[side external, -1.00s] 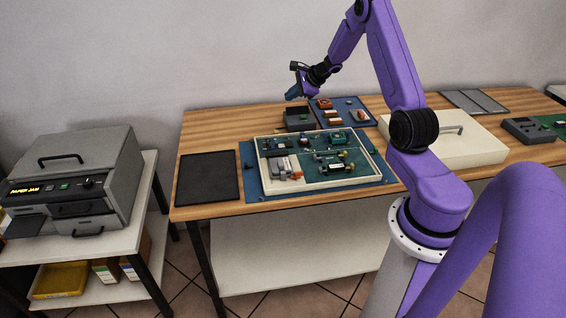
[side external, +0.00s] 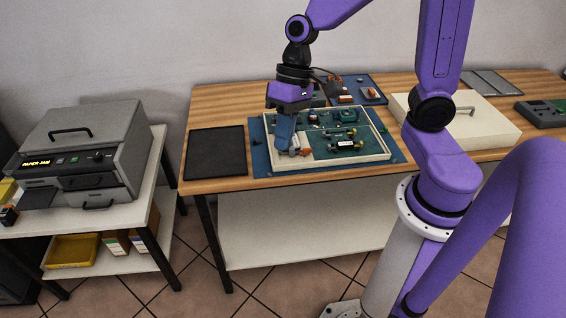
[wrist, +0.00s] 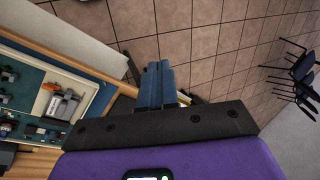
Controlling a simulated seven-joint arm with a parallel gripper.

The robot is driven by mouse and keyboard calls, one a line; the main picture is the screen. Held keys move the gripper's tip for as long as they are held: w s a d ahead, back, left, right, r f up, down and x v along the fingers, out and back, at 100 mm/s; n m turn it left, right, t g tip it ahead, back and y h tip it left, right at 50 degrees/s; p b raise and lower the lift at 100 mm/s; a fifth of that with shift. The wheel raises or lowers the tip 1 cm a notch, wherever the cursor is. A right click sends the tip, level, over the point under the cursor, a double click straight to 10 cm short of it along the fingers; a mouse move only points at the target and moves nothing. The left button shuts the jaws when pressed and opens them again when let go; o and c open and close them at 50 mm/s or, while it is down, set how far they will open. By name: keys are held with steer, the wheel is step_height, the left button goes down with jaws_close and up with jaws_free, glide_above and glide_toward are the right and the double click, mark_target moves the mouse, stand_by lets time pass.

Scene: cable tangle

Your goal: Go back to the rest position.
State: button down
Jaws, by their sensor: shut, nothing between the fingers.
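My gripper (side external: 284,150) points down in the side view, in front of the left part of the cream-framed tray (side external: 384,153). Its blue fingers are together with nothing between them. In the wrist view the shut fingers of my gripper (wrist: 155,84) show against the table's edge and the tiled floor. The tray holds green boards with small parts and sits on a blue mat (side external: 262,165). A grey part with an orange piece (side external: 304,152) shows beside the fingers, partly hidden by them. Whether the fingertips touch anything there I cannot tell.
A black mat (side external: 215,153) lies left of the tray. A cream box (side external: 478,125) with a handle stands on the right. A second blue board (side external: 376,86) with parts lies behind. A printer (side external: 78,160) stands on a separate table at the left. Air above the black mat is clear.

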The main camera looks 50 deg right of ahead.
steer(key=s+d+n+t+h, duration=0.1)
steer(key=s+d+n+h, duration=0.2)
steer(key=s+n, duration=0.8)
steer(key=s+d, duration=0.1)
steer(key=s, duration=0.2)
steer(key=shift+d+r+h, duration=0.2)
steer(key=shift+r+h, duration=0.15)
steer(key=shift+h, duration=0.05)
steer(key=shift+s, duration=0.1)
